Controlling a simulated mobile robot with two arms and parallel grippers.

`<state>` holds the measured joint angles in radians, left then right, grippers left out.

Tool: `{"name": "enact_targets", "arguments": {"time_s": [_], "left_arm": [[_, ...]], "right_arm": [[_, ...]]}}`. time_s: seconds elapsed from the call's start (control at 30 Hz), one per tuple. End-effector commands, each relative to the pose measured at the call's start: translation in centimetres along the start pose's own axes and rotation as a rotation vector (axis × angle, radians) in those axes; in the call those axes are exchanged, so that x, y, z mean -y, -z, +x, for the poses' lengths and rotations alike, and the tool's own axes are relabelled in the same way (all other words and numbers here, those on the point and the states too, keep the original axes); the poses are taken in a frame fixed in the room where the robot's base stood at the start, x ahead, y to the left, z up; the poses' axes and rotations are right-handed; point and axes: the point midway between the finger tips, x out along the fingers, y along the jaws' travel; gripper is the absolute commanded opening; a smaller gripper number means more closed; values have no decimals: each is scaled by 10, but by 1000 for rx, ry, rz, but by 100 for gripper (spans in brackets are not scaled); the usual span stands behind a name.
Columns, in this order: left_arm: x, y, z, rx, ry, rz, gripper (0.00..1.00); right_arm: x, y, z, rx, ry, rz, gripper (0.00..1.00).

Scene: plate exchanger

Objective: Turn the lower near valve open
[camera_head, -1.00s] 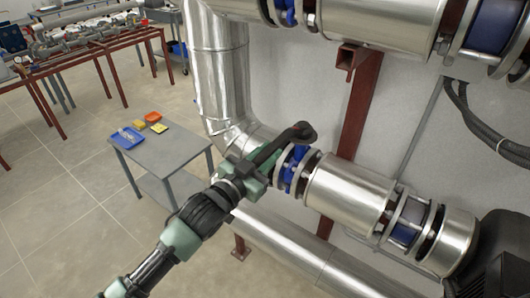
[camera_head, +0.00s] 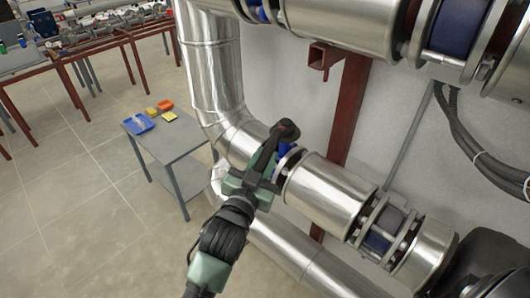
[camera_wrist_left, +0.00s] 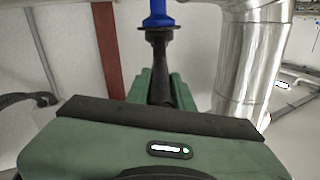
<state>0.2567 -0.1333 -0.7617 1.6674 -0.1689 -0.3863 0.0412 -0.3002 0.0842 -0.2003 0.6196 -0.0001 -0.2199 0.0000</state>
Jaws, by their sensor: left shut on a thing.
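The lower near valve shows as a small blue body (camera_head: 286,149) on the lower silver pipe in the head view, mostly hidden behind my gripper. Its blue stem (camera_wrist_left: 158,14) is at the top of the left wrist view. A black handle (camera_wrist_left: 160,82) runs from the stem down between the green fingers. My left gripper (camera_head: 258,166) is shut on this handle, close against the pipe. The black handle end (camera_head: 286,130) also shows beyond the gripper in the head view. My right gripper is in neither view.
An upper silver pipe (camera_head: 345,28) with flanges runs above, and a vertical silver pipe (camera_head: 212,75) stands behind the gripper. A red-brown post (camera_head: 347,110) is at the wall. A grey table (camera_head: 176,142) with a blue tray (camera_head: 138,124) stands left. Floor is free farther left.

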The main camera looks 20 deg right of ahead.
Motion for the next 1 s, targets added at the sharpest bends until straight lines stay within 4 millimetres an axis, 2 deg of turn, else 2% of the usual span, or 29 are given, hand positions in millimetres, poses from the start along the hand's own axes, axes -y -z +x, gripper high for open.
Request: {"name": "enact_targets", "arguments": {"time_s": [0.1, 0.27, 0.3, 0.33, 0.37, 0.5, 0.73, 0.87, 1.0], "left_arm": [[-5, 4, 0, -7, -8, -3, 0], [-5, 4, 0, -7, -8, -3, 0], [-4, 4, 0, -7, -8, -3, 34], [-4, 4, 0, -7, -7, -3, 42], [-4, 3, 0, -7, -7, -3, 44], [-4, 3, 0, -5, -6, -2, 44], [-3, 1, -4, -4, -6, -2, 44], [-4, 0, -19, -4, -6, -2, 44], [-4, -1, -42, -5, -6, -1, 44]], "right_arm": [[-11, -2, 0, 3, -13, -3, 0], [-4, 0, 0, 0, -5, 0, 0], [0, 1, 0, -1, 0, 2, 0], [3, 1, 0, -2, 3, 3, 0], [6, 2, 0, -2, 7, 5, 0], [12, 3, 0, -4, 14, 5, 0], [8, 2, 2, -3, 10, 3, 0], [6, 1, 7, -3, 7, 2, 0], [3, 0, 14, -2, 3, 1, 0]]}}
